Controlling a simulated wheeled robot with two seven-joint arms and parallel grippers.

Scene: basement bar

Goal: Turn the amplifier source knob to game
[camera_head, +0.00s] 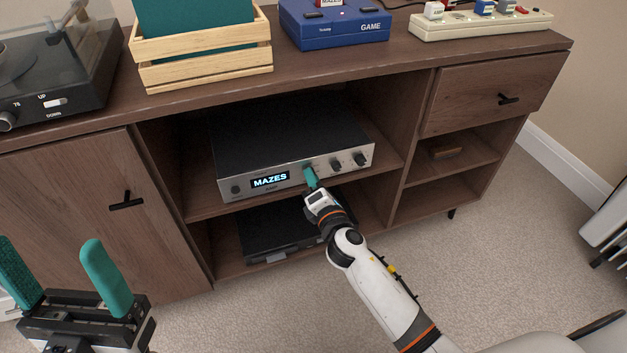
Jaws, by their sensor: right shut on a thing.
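The amplifier (290,150) is a wide unit with a dark top and silver front on the cabinet's upper open shelf. Its lit display (269,180) reads "MAZES". Two dark knobs, a middle one (336,163) and a right one (360,159), show on the right of its front. My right gripper (309,176) has its teal fingers at the front panel just left of these knobs, shut on a knob that the fingers hide. The knob's pointer cannot be seen. My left gripper (62,277) is at the lower left, open and empty, away from the cabinet.
A blue game console (335,30) marked "GAME", a wooden crate (200,68), a turntable (55,90) and a power strip (482,24) stand on the cabinet top. A black device (270,238) lies on the shelf below the amplifier. Carpet in front is clear.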

